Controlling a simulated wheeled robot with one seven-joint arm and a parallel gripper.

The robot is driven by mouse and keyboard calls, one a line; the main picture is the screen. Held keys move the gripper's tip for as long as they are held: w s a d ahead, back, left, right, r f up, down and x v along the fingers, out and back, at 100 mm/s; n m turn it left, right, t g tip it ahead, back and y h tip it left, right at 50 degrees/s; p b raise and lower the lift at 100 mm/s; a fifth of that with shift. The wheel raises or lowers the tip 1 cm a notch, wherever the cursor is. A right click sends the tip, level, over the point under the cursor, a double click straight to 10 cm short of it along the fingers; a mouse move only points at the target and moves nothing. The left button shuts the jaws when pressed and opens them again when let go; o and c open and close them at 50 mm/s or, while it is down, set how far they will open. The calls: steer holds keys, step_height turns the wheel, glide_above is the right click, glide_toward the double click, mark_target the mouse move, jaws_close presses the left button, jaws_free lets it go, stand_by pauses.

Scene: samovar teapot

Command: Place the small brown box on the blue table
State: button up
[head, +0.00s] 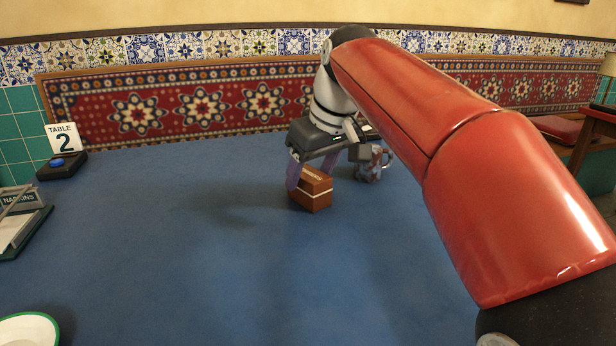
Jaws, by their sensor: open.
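The small brown box (312,194), with a pale band around it, is at the middle of the blue table (200,260). It appears to rest on the table top. My gripper (312,182) is right at the box, pointing down, with its purple-grey fingers apart. One finger shows at the box's left side and the other shows behind its upper right. Whether the fingers touch the box cannot be told. My gripper's body hides the space just above the box.
A patterned metallic pot (372,165) stands close to the right of my gripper. A table number sign (63,142), a napkin holder (20,215) and a green-rimmed white dish (28,330) are along the left. The table's middle left and front are clear. A red patterned bench back (190,105) lies behind.

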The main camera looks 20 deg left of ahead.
steer(key=p+v, duration=0.2)
steer(key=v, duration=0.7)
steer(key=shift+a, duration=0.1)
